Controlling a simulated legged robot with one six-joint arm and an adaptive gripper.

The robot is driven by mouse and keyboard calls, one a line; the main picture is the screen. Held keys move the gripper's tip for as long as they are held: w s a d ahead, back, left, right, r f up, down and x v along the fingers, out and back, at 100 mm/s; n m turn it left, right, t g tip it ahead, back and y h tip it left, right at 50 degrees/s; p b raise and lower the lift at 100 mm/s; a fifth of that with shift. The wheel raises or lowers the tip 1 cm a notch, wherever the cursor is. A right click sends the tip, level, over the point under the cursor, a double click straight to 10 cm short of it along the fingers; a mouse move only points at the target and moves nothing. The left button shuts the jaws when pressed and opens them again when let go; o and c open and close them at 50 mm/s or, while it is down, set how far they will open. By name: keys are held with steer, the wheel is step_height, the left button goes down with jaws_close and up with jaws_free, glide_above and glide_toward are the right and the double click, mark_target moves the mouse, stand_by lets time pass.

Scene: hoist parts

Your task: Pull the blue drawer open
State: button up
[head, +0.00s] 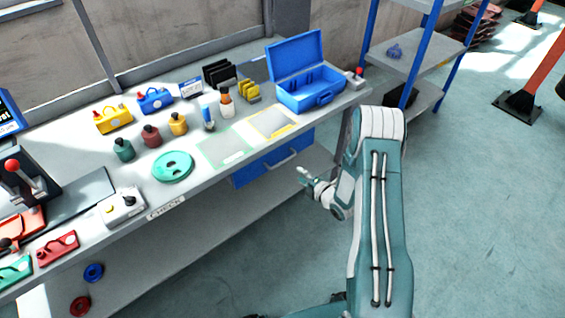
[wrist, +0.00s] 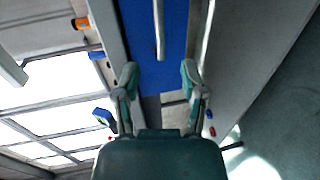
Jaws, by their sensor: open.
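The blue drawer (head: 245,175) hangs under the front edge of the workbench, and its front looks about flush with that edge. A pale bar handle (head: 281,162) runs across its front. My gripper (head: 304,174) is just in front of the drawer's right part, near the handle and apart from it. In the wrist view, the two fingers of my gripper (wrist: 160,76) are spread with nothing between them. The blue drawer front (wrist: 176,40) fills the upper middle there, and the handle (wrist: 159,30) lies ahead, in line with the gap between the fingers.
The workbench (head: 225,178) carries a blue open toolbox (head: 310,97), a teal disc (head: 173,167) and several bottles and small parts. A lower shelf (head: 200,235) runs beneath it. A blue-posted rack (head: 412,60) stands behind.

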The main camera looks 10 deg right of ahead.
mark_target(282, 161)
steer(key=x, duration=1)
steer(key=shift+w+a+f, duration=0.15)
steer(key=shift+w+a, duration=0.05)
steer(key=shift+w, duration=0.1)
jaws_close()
